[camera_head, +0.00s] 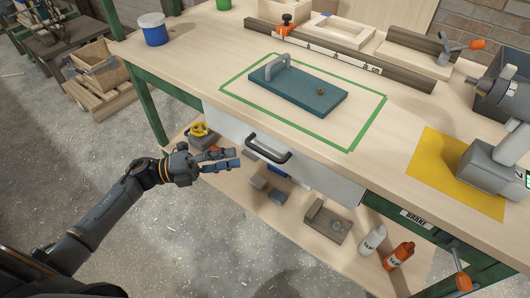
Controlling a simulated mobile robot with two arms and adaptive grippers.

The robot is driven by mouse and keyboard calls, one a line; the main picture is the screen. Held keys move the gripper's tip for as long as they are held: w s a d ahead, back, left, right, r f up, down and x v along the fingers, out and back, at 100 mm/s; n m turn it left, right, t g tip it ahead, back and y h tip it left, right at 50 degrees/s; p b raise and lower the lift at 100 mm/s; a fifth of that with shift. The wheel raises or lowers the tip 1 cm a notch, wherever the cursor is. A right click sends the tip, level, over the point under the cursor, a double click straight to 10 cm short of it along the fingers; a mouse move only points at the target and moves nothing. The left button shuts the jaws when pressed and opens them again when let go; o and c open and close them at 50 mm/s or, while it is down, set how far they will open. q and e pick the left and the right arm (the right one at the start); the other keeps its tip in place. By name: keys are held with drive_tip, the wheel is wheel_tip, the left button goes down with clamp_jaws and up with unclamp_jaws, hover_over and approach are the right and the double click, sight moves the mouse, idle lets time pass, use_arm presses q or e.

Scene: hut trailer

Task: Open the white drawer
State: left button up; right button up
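The white drawer (325,181) sits under the front edge of the wooden workbench and looks shut. Its dark bar handle (268,150) stands out from the front panel. My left gripper (238,158) comes in from the left, in front of the drawer's left part. Its two dark fingers point right, toward the handle, with a gap between them. It is open and empty, and appears apart from the handle. My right gripper is not in view.
The workbench (200,60) holds a blue-green board (298,92) inside a green outline, a yellow mat (440,177) and a grey machine (500,160). A lower shelf (290,225) carries bottles and metal parts. Floor (170,235) around my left arm is clear.

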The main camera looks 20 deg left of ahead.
sight(263, 151)
use_arm(q)
drive_tip(key=x, duration=0.9)
drive_tip(key=shift+w, duration=0.1)
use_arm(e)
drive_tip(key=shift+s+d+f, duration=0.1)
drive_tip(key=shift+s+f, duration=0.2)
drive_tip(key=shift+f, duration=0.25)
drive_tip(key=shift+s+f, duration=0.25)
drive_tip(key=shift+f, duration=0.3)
use_arm(q)
clamp_jaws()
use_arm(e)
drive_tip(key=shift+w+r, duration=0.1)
